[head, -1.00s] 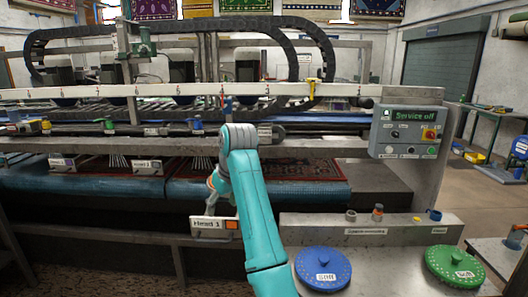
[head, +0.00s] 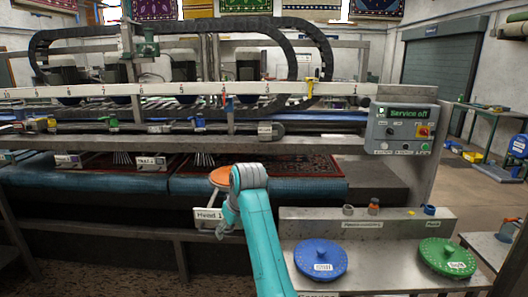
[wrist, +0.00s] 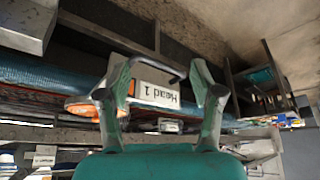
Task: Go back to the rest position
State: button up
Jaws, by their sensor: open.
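My teal arm reaches up from the bottom of the head view, with my gripper (head: 224,222) low in front of the machine, partly hidden by my own wrist. In the wrist view my gripper (wrist: 160,78) shows two fingers spread apart with nothing held between them. The white "Head 1" sign (wrist: 157,95) shows upside down beyond the fingers; it also shows in the head view (head: 207,214), partly covered by my gripper. An orange disc (head: 219,176) sits just above the sign, and also shows by the left finger in the wrist view (wrist: 84,108).
A blue disc (head: 321,250) and a green disc (head: 447,250) lie on the metal bench at the right. A control panel (head: 402,128) reading "Service off" stands behind them. A patterned rug (head: 275,167) lies in the machine. Open floor shows at the far right.

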jog(key=s+d+f+m+t, duration=0.1)
jog(key=s+d+f, duration=0.2)
jog(key=f, duration=0.5)
jog(key=s+d+f+m+t, duration=0.1)
jog(key=s+d+f, duration=0.15)
jog(key=f, duration=0.55)
jog(key=s+d+f+t, duration=0.15)
jog(key=d+f, duration=0.25)
jog(key=f, duration=0.5)
jog(key=s+d+f+m+t, duration=0.1)
jog(key=s+d+f, duration=0.4)
jog(key=s, duration=0.4)
jog(key=s+d+f+m+t, duration=0.1)
jog(key=s+d+f, duration=0.3)
jog(key=s+f, duration=0.3)
jog(key=s+d+r+m+t+h, duration=0.1)
jog(key=s+d+r, duration=0.15)
jog(key=s, duration=0.95)
jog(key=s+d+r+m+t+h, duration=0.15)
jog(key=s+d, duration=0.25)
jog(key=s, duration=0.7)
jog(key=s+d+r+m+t, duration=0.1)
jog(key=s+d+r+t, duration=0.1)
jog(key=s+r, duration=1.5)
jog(key=shift+s+d+r+t+h, duration=0.15)
jog(key=shift+s+d+t+h, duration=0.25)
jog(key=shift+d, duration=0.2)
